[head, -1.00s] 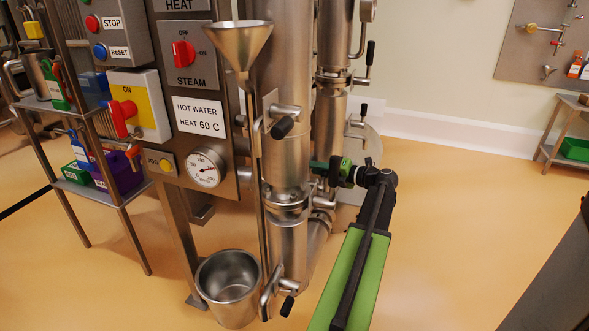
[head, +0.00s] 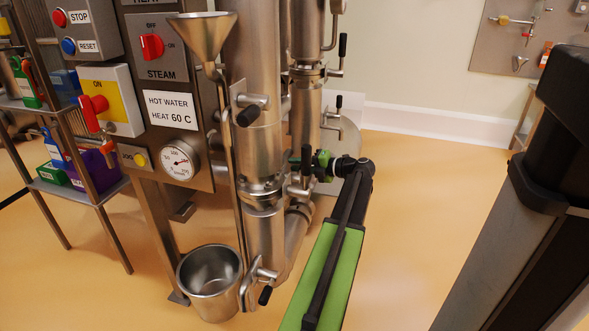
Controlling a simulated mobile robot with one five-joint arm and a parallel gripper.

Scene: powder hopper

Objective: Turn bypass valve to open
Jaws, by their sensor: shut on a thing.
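My green-and-black gripper (head: 308,162) is at the steel pipework just right of the large steel column (head: 257,130). It is shut on a handle beside a small steel valve body (head: 305,182), which I take to be the bypass valve. The fingers and pipes mostly hide the handle, so its angle cannot be read. My green arm reaches up to it from the lower middle.
Other black-gripped levers stick out nearby: an upper right one (head: 343,46), a middle one (head: 338,102), one on the column (head: 249,114) and a low one (head: 266,294). A steel bucket (head: 212,300) stands below.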

